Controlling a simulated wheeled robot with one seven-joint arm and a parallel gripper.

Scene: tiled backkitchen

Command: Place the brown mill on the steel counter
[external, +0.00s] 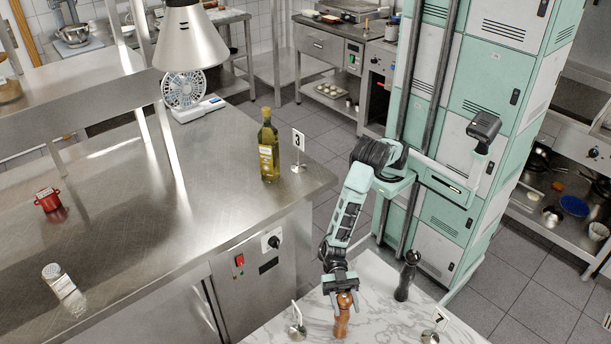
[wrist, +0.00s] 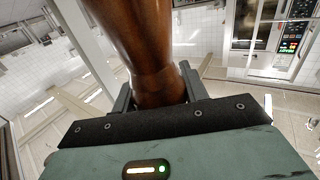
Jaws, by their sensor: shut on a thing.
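The brown mill (external: 342,318) stands upright on the marble table at the bottom of the external view. My gripper (external: 341,287) is shut on its upper part from above. In the wrist view the brown mill (wrist: 140,45) fills the middle between the two fingers (wrist: 156,92). Whether the mill's base touches the marble is hard to tell. The steel counter (external: 130,215) is to the left of my gripper, with wide bare areas on its top.
An oil bottle (external: 268,146) and a number 3 sign (external: 298,145) stand near the counter's right edge. A shaker (external: 58,280), red pot (external: 48,199) and hanging lamp (external: 188,38) are farther left.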

